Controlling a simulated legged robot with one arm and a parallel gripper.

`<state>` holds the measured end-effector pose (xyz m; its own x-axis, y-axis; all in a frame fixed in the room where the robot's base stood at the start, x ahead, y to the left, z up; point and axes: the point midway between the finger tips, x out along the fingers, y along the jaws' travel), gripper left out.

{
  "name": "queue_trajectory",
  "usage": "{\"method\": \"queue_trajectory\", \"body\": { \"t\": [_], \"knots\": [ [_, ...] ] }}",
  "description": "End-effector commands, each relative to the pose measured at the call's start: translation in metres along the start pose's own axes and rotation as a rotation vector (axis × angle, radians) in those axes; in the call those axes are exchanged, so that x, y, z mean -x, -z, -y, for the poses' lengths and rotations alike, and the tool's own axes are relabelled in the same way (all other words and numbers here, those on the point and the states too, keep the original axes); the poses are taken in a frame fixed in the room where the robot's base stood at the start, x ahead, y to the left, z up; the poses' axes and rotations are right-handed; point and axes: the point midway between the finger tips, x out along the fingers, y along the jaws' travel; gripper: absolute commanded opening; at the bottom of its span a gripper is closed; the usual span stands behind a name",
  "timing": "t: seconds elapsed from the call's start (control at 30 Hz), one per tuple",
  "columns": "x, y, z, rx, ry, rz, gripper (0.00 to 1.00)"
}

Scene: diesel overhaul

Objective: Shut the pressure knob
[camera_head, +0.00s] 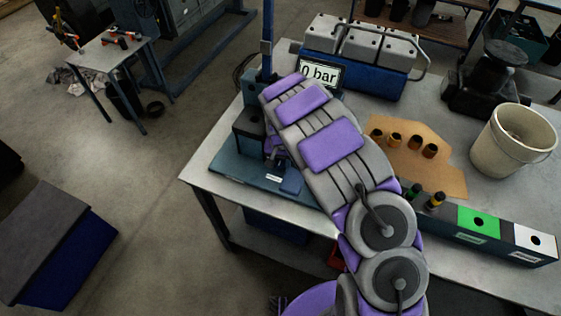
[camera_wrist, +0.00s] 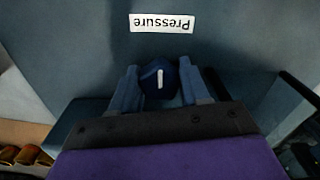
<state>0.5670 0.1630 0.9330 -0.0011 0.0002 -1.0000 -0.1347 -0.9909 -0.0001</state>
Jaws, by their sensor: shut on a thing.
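The pressure knob (camera_wrist: 158,78) is dark blue with a white pointer mark that stands nearly upright in the wrist view. It sits on a blue-grey panel (camera_wrist: 235,35), beside a white label reading "Pressure" (camera_wrist: 162,23) that appears upside down. My gripper (camera_wrist: 159,84) is shut on the knob, one blue finger on each side of it. In the head view my purple and grey arm reaches over the test stand base (camera_head: 230,168) and hides most of the gripper and the knob. A display (camera_head: 322,74) behind the arm reads "0 bar".
On the bench, an orange-brown board (camera_head: 450,178) holds several brass pieces. A beige bucket (camera_head: 514,140) stands at the right. A long box (camera_head: 500,240) with green and white sections lies along the front. A blue engine part (camera_head: 355,75) stands behind.

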Motion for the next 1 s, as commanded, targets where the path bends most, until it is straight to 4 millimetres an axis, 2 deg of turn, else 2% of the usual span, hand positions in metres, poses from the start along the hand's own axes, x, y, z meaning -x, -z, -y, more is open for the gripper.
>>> {"method": "queue_trajectory", "body": {
  "t": [0.53,0.57,0.8,1.0],
  "knots": [
    [-0.0002,-0.0016,0.0009,-0.032,0.0,0.003,0.15],
    [-0.0002,-0.0016,0.0009,-0.032,0.0,0.003,0.46],
    [-0.0004,-0.0006,0.0005,-0.032,0.0,0.002,0.69],
    [-0.0002,-0.0002,-0.0004,-0.032,0.001,0.001,0.69]
  ]
}}
